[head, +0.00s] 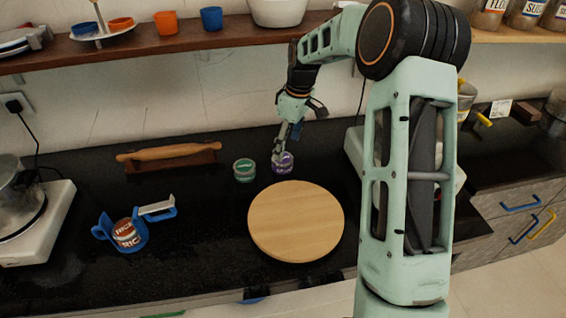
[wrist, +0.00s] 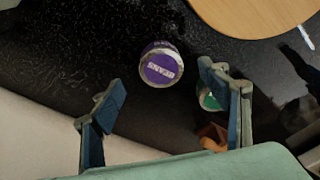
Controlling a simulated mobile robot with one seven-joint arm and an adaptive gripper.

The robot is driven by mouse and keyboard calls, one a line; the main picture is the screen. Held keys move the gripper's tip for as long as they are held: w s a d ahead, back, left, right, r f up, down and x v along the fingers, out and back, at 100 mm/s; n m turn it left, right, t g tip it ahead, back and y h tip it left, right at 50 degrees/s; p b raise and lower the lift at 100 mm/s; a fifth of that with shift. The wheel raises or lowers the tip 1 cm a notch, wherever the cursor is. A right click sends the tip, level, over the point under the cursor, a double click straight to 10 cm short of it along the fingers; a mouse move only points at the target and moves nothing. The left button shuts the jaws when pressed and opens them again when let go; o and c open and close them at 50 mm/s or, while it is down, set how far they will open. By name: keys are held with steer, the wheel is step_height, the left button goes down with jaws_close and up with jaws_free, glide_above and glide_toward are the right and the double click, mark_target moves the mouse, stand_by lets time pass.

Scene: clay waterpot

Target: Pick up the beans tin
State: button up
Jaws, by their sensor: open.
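The beans tin is a small purple tin (head: 285,165) standing upright on the black counter, near the wall. In the wrist view its purple lid (wrist: 162,68) reads BEANS and lies ahead of the fingers, between their lines and nearer the right one. My gripper (head: 279,158) is at the tin's upper left in the head view, and its fingertips overlap the tin there. In the wrist view my gripper (wrist: 162,93) is open with nothing between its blue-padded fingers. I cannot tell from the head view whether a finger touches the tin.
A green tin (head: 244,170) stands just left of the beans tin, and it shows behind the right finger in the wrist view (wrist: 208,101). A round wooden board (head: 296,222) lies in front. A rolling pin (head: 168,152) lies left. A shelf (head: 190,43) runs above.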

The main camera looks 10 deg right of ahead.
mark_target(282, 163)
steer(key=f, duration=0.2)
steer(key=a+f, duration=0.1)
steer(key=f, duration=0.1)
steer(key=w+f, duration=0.1)
steer(key=f, duration=0.1)
steer(key=shift+a+f, duration=0.2)
steer(key=shift+f, duration=0.15)
steer(key=shift+r, duration=0.1)
steer(key=c, duration=1.4)
steer(key=shift+c, duration=0.2)
